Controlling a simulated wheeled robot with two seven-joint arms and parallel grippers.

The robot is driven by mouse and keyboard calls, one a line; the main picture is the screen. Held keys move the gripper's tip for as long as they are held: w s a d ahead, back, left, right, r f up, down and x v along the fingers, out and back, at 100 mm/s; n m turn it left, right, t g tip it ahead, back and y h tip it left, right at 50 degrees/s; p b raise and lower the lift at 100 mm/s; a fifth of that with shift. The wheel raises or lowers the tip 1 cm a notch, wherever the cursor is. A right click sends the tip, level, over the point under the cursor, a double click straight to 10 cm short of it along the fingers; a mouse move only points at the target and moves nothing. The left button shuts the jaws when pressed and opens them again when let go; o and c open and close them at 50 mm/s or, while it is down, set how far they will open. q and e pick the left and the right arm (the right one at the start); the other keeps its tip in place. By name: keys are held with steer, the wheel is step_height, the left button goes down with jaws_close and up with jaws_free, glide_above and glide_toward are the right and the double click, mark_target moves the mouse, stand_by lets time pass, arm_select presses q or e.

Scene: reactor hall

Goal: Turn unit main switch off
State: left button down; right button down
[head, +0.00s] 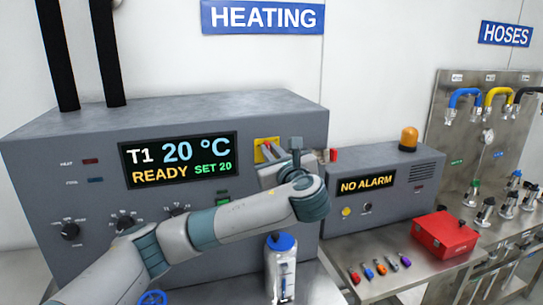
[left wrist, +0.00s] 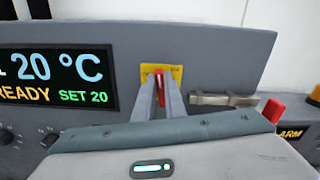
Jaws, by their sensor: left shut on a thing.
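The heating unit (head: 60,147) is a grey box with a display reading T1 20 °C, READY, SET 20. Its main switch has a yellow plate (head: 262,147) right of the display. In the left wrist view a red handle (left wrist: 159,78) stands upright in front of the yellow plate (left wrist: 150,68). My left gripper (left wrist: 159,92) has its two fingers on either side of the red handle, shut on it. In the head view my left gripper (head: 283,160) is at the switch, and its wrist hides most of the fingers and handle. My right gripper is not in view.
An alarm box (head: 385,160) reading NO ALARM with an orange lamp (head: 409,138) stands right of the unit. A bottle with a blue cap (head: 281,268) stands below my left arm. A red box (head: 444,234) and several small coloured items lie on the bench at right.

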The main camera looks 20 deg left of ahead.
arm_select(q)
steer(key=shift+s+a+f+n+b, duration=0.15)
steer(key=shift+f+n+b, duration=0.15)
steer(key=shift+n+b, duration=1.85)
steer(key=shift+s+a+f+n+b, duration=0.25)
steer(key=shift+n+b, duration=0.9)
steer(key=shift+n, duration=1.95)
steer(key=shift+w+a+f+n+b, duration=0.1)
steer(key=shift+f+n+b, duration=0.25)
steer(key=shift+n+b, duration=1.8)
steer(key=shift+n+p, duration=0.5)
steer(key=shift+n, duration=0.1)
steer(key=c, duration=1.8)
jaws_free()
steer(key=shift+s+r, duration=0.1)
steer(key=shift+s+d, duration=0.1)
